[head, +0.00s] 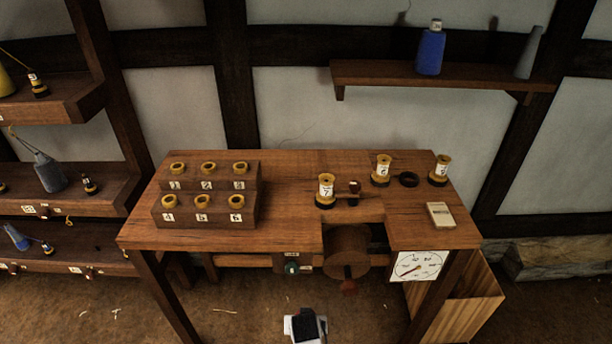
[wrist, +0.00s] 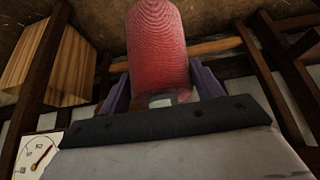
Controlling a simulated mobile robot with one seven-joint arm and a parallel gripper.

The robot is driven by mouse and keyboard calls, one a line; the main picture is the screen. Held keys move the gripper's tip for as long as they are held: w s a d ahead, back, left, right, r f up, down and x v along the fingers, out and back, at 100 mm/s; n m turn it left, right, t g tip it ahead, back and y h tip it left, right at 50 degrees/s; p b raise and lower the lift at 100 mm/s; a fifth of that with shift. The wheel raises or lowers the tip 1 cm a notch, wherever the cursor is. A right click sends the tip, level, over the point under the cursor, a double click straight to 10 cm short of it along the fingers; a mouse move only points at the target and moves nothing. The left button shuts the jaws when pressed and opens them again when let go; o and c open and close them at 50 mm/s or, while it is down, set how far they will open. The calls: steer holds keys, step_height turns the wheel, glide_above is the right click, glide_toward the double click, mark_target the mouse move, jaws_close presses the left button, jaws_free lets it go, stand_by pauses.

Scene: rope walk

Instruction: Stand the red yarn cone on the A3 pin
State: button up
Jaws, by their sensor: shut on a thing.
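The red yarn cone (wrist: 160,45) fills the upper middle of the wrist view, its top cut off by the frame edge. My gripper (wrist: 160,85) is shut on it, with one purple finger on each side of its lower end. In the head view part of my arm's end (head: 305,325) shows at the bottom edge, in front of the bench; the red cone does not show there. Shelves with pins and small tags (head: 70,185) stand at the left; the tags are too small to read, so I cannot tell which pin is A3.
The wooden bench (head: 290,185) holds a stepped rack (head: 205,198) with numbered rings and several labelled spools. A blue cone (head: 430,52) and a grey cone (head: 529,55) stand on the wall shelf (head: 450,77). A grey-blue cone (head: 50,172) leans on the left shelves. A wooden crate (head: 465,300) stands lower right.

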steer(key=shift+w+r, duration=0.15)
steer(key=shift+w, duration=0.05)
steer(key=shift+w+d+r, duration=0.1)
step_height(320, 180, down, 10)
steer(key=b, duration=0.9)
steer(key=shift+r, duration=0.25)
